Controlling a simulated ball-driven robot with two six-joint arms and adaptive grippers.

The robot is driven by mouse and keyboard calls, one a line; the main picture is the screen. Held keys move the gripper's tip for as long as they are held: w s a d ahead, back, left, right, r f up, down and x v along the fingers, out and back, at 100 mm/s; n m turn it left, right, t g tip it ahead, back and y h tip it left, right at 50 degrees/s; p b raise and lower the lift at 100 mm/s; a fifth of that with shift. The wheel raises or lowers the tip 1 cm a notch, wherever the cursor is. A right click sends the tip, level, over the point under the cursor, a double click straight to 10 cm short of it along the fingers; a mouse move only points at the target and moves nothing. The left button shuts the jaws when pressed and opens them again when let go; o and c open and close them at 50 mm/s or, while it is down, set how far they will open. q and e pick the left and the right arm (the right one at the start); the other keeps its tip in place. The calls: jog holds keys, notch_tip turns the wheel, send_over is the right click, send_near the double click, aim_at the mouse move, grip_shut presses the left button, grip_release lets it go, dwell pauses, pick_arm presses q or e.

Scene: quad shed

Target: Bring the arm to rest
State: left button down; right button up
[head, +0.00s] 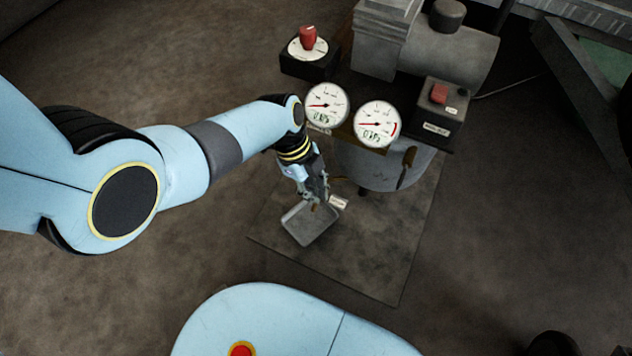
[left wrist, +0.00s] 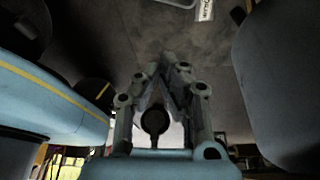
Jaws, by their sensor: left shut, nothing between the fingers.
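My left arm (head: 180,160) comes in from the left in the head view and bends down at its wrist. My left gripper (head: 316,203) points down over the near side of the machine, just above or beside a small grey tray (head: 308,226). I cannot tell whether it touches the tray. In the left wrist view the fingers of the left gripper (left wrist: 172,68) meet at their tips, shut with nothing between them. Part of the tray shows at the top of the left wrist view (left wrist: 180,2). My right gripper is not in view.
Two round gauges, a left one (head: 326,104) and a right one (head: 377,124), stand close to my wrist. Behind are a box with a red knob (head: 308,58) and a box with a red button (head: 438,108). The mat (head: 375,265) is bare at its front, with open floor around.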

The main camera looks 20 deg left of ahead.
pick_arm(q)
jog(key=shift+s, duration=0.1)
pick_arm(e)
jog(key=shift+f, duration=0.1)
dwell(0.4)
